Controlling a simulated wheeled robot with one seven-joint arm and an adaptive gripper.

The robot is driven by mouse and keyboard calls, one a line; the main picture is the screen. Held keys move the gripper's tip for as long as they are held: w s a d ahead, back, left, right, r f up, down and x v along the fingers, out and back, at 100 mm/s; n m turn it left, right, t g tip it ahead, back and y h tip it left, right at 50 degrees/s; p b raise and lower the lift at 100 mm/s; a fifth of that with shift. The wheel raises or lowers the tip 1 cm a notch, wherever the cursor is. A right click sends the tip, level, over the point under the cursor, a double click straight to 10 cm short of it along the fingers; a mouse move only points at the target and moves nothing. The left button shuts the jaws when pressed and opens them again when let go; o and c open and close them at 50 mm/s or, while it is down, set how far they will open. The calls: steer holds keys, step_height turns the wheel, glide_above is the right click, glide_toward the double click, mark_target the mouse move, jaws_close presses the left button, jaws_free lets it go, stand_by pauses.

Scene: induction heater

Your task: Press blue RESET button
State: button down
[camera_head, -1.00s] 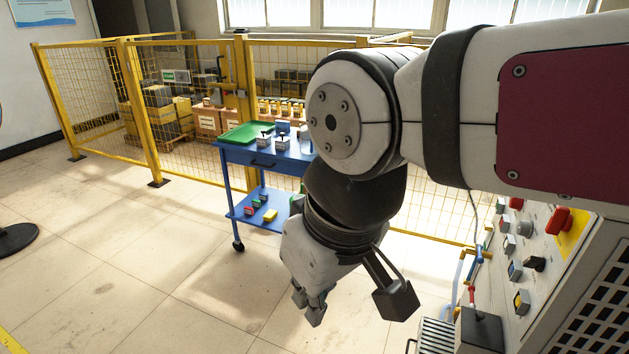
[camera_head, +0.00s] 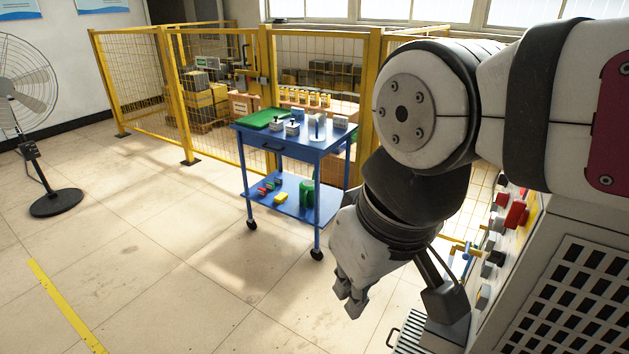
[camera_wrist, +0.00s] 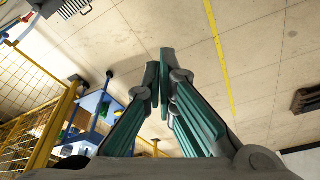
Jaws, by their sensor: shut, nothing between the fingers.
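My gripper (camera_head: 350,300) hangs at the end of the bent arm in the head view, pointing down over open floor, to the left of the control panel. Its fingertips (camera_wrist: 163,85) are together in the wrist view, with nothing held. The control panel (camera_head: 518,240) is at the right, seen at a steep angle and partly hidden by my arm. A red switch (camera_head: 516,215) and several other controls show on it. I cannot pick out the blue RESET button among them. My gripper is apart from the panel, and the wrist view shows no panel buttons clearly.
A blue cart (camera_head: 290,205) with a green tray (camera_head: 265,118) stands ahead, before a yellow mesh fence (camera_head: 215,100). A fan (camera_head: 30,130) stands at the left. A grilled white cabinet (camera_head: 570,290) fills the lower right.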

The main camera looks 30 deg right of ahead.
steer(key=w+d+f+n+g+h+b, duration=0.1)
steer(key=w+d+f+n+g+h, duration=0.25)
steer(key=d, duration=0.55)
steer(key=w+d+f+n+g+h+b, duration=0.1)
steer(key=w+d+f+n+h+b, duration=0.15)
steer(key=w+d+n, duration=0.4)
steer(key=w+d+f+n+g+h, duration=0.25)
steer(key=w+d+f, duration=0.2)
steer(key=d, duration=0.75)
steer(key=w+d+f+n+g+h+b, duration=0.1)
steer(key=w+d+f+n+h+b, duration=0.2)
steer(key=d+f+n, duration=1.2)
steer(key=d+f, duration=0.5)
steer(key=f, duration=0.1)
steer(key=shift+w+f, duration=0.3)
steer(key=shift+w, duration=0.1)
steer(key=shift+s+h, duration=0.15)
steer(key=shift+h, duration=0.1)
steer(key=s+d+p, duration=0.1)
steer(key=s+d, duration=0.3)
steer(key=s, duration=0.3)
steer(key=shift+s, duration=0.25)
steer(key=shift+s+p, duration=0.15)
steer(key=shift+p, duration=0.2)
